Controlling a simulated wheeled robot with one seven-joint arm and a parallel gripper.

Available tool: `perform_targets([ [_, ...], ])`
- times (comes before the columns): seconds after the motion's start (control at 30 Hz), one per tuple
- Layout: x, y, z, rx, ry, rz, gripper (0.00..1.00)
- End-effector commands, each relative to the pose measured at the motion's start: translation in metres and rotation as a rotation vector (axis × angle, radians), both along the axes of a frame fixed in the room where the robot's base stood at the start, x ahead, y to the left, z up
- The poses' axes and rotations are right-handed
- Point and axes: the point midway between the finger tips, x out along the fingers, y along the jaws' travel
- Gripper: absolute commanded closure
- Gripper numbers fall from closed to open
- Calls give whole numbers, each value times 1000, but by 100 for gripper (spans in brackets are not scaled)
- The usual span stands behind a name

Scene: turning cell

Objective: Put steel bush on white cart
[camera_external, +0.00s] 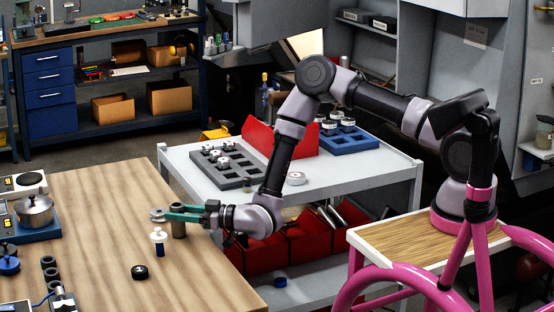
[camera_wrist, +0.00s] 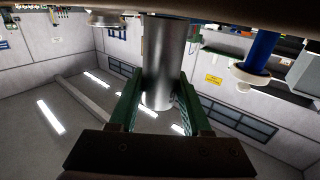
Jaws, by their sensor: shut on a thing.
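The steel bush (camera_external: 179,229) is a plain grey cylinder at the right part of the wooden table. My gripper (camera_external: 180,213) has teal fingers and is shut around its upper part. In the wrist view, the bush (camera_wrist: 165,60) stands between the two green fingers (camera_wrist: 158,100); that picture looks upside down. I cannot tell whether the bush's lower end touches the table. The white cart (camera_external: 345,178) stands behind and to the right of the table, with bare top around its trays.
On the cart are a grey tray (camera_external: 238,182), a blue tray (camera_external: 350,142), a red bin (camera_external: 262,138) and a small white round part (camera_external: 296,178).

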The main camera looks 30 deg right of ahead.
Motion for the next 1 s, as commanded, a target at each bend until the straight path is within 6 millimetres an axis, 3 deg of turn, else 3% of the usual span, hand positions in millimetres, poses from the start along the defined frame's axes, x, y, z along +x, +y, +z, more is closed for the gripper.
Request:
perform_targets([
  [0.2, 0, 0, -3, 2, -1, 0, 100],
  [0.23, 0, 0, -4, 0, 0, 0, 41],
  [0.3, 0, 0, -4, -1, 1, 0, 22],
  [0.67, -1, 1, -4, -1, 0, 1, 22],
  [1.0, -36, -50, -8, -3, 6, -2, 22],
])
